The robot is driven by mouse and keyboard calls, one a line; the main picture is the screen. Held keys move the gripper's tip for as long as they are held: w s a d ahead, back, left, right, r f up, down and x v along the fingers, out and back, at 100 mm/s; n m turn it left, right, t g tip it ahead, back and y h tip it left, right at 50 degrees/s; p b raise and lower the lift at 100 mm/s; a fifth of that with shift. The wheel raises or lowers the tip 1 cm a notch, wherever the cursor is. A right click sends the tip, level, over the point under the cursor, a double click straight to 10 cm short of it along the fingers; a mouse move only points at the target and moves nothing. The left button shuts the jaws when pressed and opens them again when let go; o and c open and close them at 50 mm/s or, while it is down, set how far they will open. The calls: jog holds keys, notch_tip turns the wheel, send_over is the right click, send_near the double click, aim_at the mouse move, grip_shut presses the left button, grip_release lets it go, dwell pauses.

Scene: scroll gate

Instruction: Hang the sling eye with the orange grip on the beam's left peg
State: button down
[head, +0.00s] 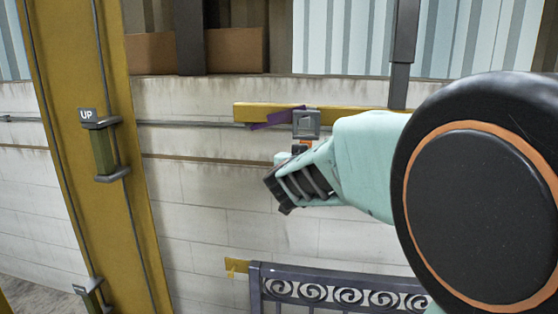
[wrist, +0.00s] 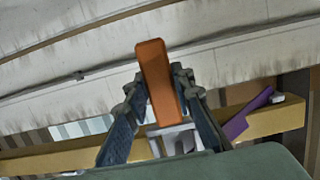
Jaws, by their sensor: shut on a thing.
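The yellow beam (head: 355,114) runs across the wall in the head view and behind the fingers in the wrist view (wrist: 285,120). A purple bar (head: 268,120) with a light tip slants at its left end and looks like the left peg; it also shows in the wrist view (wrist: 245,116). My gripper (head: 299,160) is shut on the orange grip (wrist: 157,80), which sits between both fingers. The grey, squarish sling eye (head: 306,123) is above the grip, overlapping the beam in the head view. In the wrist view the eye (wrist: 175,138) appears beside the purple bar, apart from it.
A yellow post (head: 70,60) with an "UP" sign (head: 87,114) and a handle bracket (head: 104,150) stands at left. A scroll gate (head: 335,292) is below my arm. A conduit runs along the wall. Space between post and gripper looks clear.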

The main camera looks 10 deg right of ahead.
jog(key=c, duration=1.3)
grip_release()
jog(key=shift+f+b, duration=4.4)
jog(key=shift+f, duration=1.4)
jog(key=shift+s+f+p+v, duration=0.1)
jog(key=shift+f+p+v, duration=0.35)
jog(key=shift+v, duration=1.4)
jog(key=shift+s+f+p+v, duration=0.15)
jog(key=shift+p+v, duration=0.55)
jog(key=shift+v, duration=1.15)
jog(key=shift+w+f+p+v, duration=0.1)
jog(key=shift+f+p+v, duration=0.4)
jog(key=shift+v, duration=1.3)
jog(key=shift+r, duration=0.1)
